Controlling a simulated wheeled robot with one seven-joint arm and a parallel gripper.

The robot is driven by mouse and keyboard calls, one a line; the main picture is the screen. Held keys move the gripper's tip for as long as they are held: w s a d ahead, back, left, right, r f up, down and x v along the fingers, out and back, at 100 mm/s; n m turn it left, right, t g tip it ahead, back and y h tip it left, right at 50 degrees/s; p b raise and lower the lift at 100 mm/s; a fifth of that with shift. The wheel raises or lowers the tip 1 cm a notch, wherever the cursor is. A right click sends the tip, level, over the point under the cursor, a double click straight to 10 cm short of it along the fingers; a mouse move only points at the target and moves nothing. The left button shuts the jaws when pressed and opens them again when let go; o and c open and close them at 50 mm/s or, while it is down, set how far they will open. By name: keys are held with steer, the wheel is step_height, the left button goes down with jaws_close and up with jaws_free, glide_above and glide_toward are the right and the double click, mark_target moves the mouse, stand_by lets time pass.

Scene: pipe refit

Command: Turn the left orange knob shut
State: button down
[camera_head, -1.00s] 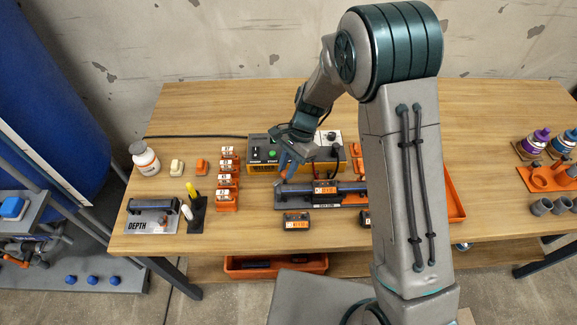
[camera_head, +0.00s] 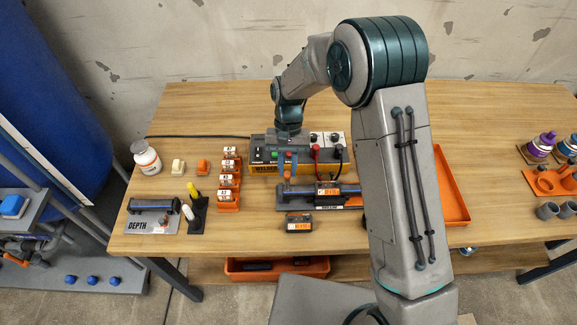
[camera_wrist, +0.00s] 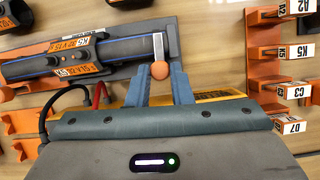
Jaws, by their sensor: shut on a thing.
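The left orange knob (camera_wrist: 159,71) is a small ball at the end of a short pale metal lever (camera_wrist: 158,47), beside the end of a dark blue pipe (camera_wrist: 120,47). My gripper (camera_wrist: 160,73) has its two blue-grey fingers shut on the knob, one finger on each side. In the head view, my gripper (camera_head: 288,174) reaches down in front of the yellow-and-black welder box (camera_head: 262,168), at the left part of the pipe fixture (camera_head: 283,203). A second orange knob (camera_wrist: 6,94) shows at the left edge of the wrist view.
The welder box with red and black leads stands right behind my fingers. Orange racks with white labelled blocks (camera_head: 229,180) stand to the left. A labelled black block (camera_head: 299,223) lies in front of the fixture. The table's left back is mostly clear.

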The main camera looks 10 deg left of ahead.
steer(key=shift+a+n, duration=0.1)
steer(key=shift+n, duration=0.3)
steer(key=c, duration=1.3)
jaws_free()
steer(key=b+v, duration=0.1)
steer(key=v, duration=1.3)
steer(key=shift+a, duration=0.15)
steer(key=shift+s, duration=0.15)
